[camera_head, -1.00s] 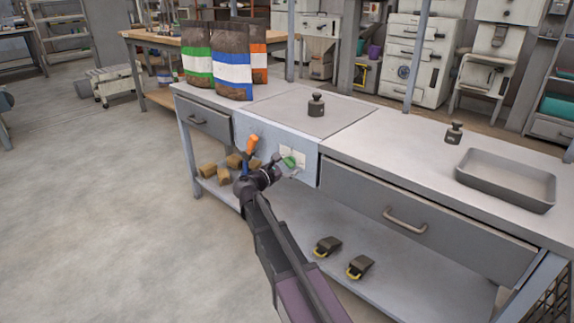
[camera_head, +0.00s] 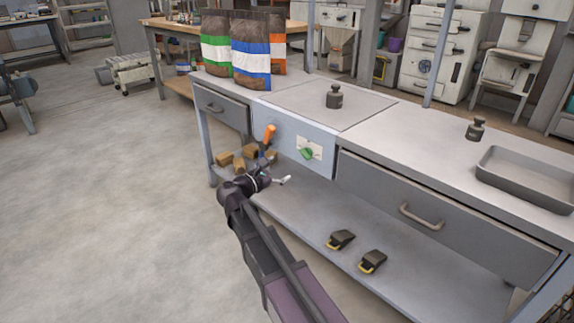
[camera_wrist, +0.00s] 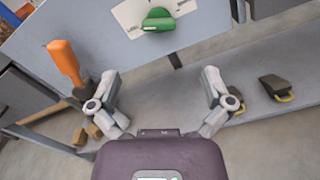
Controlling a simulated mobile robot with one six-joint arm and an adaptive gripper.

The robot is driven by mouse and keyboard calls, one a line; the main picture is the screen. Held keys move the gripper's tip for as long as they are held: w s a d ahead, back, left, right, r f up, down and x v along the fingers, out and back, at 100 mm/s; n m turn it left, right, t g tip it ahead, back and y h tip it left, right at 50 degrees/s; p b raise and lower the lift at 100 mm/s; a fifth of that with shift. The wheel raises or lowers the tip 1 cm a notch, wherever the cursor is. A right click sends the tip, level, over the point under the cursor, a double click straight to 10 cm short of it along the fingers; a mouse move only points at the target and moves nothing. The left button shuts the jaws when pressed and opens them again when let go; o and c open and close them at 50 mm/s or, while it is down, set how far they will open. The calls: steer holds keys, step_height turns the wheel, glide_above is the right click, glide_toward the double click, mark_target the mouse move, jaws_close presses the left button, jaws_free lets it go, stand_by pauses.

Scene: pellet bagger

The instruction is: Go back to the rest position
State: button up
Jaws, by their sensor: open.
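My gripper (camera_head: 279,171) is open and empty in front of the workbench's blue-grey panel. In the wrist view its two fingers (camera_wrist: 158,95) stand wide apart with nothing between them. A green knob (camera_head: 306,153) on a white plate is on the panel, clear of the fingers; it also shows in the wrist view (camera_wrist: 158,20). An orange-handled lever (camera_head: 269,133) is on the panel left of the knob, also seen in the wrist view (camera_wrist: 66,62). My gripper is apart from both.
Bags with green, blue and orange bands (camera_head: 251,50) stand at the bench's back left. One weight (camera_head: 334,96) is on the square plate, another (camera_head: 475,129) near a grey tray (camera_head: 525,178). Wooden blocks (camera_head: 239,164) and two dark yellow-handled objects (camera_head: 341,239) lie on the lower shelf. Floor at left is clear.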

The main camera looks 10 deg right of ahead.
steer(key=shift+s+a, duration=0.25)
steer(key=shift+d, duration=0.1)
steer(key=s+d+f+m+g+y+p, duration=0.5)
steer(key=s+d+f+m+g+y, duration=0.15)
steer(key=s+d+m, duration=0.35)
steer(key=s+a+m+g+y+p, duration=0.2)
steer(key=s+m+g+y+p, duration=0.2)
steer(key=s+m+y+p, duration=0.55)
step_height(320, 180, up, 36)
steer(key=s+m+h+p, duration=0.1)
steer(key=s+p, duration=0.1)
steer(key=p, duration=3.2)
steer(key=shift+s+d+r, duration=0.2)
steer(key=shift+s, duration=0.15)
stand_by(0.5)
